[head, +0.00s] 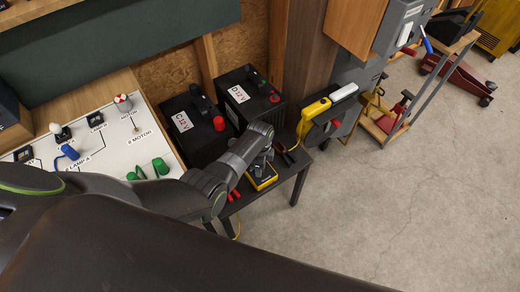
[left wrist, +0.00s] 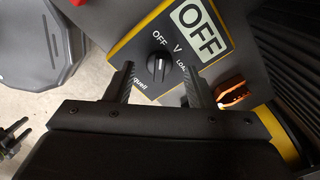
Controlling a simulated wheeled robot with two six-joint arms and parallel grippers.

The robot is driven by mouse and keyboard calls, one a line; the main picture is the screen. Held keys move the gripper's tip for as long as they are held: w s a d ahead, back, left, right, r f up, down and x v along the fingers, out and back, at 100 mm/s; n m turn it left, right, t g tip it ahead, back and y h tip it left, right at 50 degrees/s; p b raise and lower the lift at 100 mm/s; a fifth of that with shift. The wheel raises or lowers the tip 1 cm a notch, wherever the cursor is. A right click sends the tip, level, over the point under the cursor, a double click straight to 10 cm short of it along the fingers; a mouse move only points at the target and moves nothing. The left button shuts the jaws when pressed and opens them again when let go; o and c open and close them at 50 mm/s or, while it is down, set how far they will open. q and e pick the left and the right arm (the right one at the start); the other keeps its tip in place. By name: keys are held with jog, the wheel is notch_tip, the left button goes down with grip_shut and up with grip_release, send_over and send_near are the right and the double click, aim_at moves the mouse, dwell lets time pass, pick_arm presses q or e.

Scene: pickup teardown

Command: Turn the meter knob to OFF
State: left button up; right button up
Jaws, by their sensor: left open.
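The meter (head: 263,183) is a black-faced box with yellow edges, lying on a small dark table in the head view. In the left wrist view its face (left wrist: 135,50) shows a round black knob (left wrist: 157,66), with OFF, V and a partly covered LOAD label around it. A white panel (left wrist: 199,27) on the meter reads OFF in large letters. I cannot tell for sure which label the knob points to. My left gripper (left wrist: 159,74) is open, with one finger on each side of the knob; contact is not clear. My right gripper is not in view.
Two black batteries marked C 12V (head: 190,130) and D 12V (head: 250,98) stand behind the meter. A white wiring board (head: 100,135) lies to the left. A yellow and white clamp tool (head: 325,112) is to the right.

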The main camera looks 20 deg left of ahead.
pick_arm(q)
notch_tip(320, 180, up, 16)
jog(key=p, duration=0.3)
jog(key=shift+r, duration=0.25)
dwell(0.4)
